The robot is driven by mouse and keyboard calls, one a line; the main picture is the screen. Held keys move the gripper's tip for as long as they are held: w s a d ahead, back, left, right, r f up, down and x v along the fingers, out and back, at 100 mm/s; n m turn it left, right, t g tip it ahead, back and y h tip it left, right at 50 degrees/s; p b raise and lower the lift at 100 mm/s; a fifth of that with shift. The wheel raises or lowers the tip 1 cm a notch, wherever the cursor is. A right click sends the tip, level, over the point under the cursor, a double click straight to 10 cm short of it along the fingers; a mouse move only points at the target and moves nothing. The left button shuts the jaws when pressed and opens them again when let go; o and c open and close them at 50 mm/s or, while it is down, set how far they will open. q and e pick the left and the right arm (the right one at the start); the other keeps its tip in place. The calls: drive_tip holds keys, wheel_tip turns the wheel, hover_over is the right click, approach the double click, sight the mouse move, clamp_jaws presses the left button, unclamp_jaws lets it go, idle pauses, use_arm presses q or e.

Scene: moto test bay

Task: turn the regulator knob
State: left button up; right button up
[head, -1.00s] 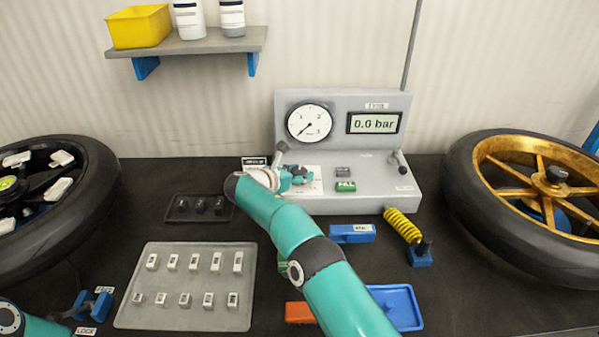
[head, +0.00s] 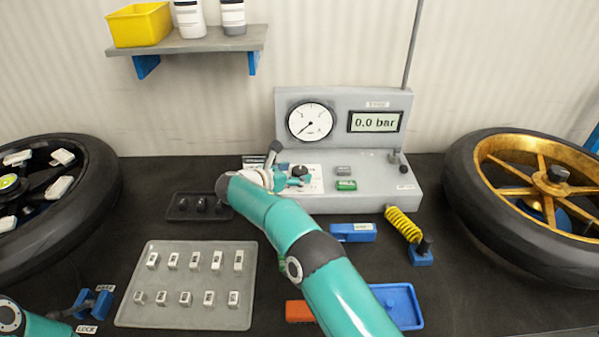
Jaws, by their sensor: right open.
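The grey regulator panel (head: 375,170) stands at the back middle, with a round dial gauge (head: 311,122) and a display (head: 375,122) reading 0.0 bar. The dark regulator knob (head: 299,171) is partly visible on the panel's lower ledge, at a white label plate. My right gripper (head: 289,176) is open at the knob, with teal fingers close beside it. Contact cannot be told, as my wrist hides part of the area. Only a link of my left arm shows in the bottom left corner.
A green button (head: 346,185) and a small lever (head: 398,160) are on the panel. A black tray (head: 184,214) and grey parts tray (head: 181,319) lie left of my right arm. A yellow spring (head: 403,226) and blue tray (head: 411,317) lie right. Wheels flank both sides.

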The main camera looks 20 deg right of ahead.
drive_tip(key=v, duration=0.9)
drive_tip(key=shift+a, duration=0.2)
drive_tip(key=shift+s, duration=0.15)
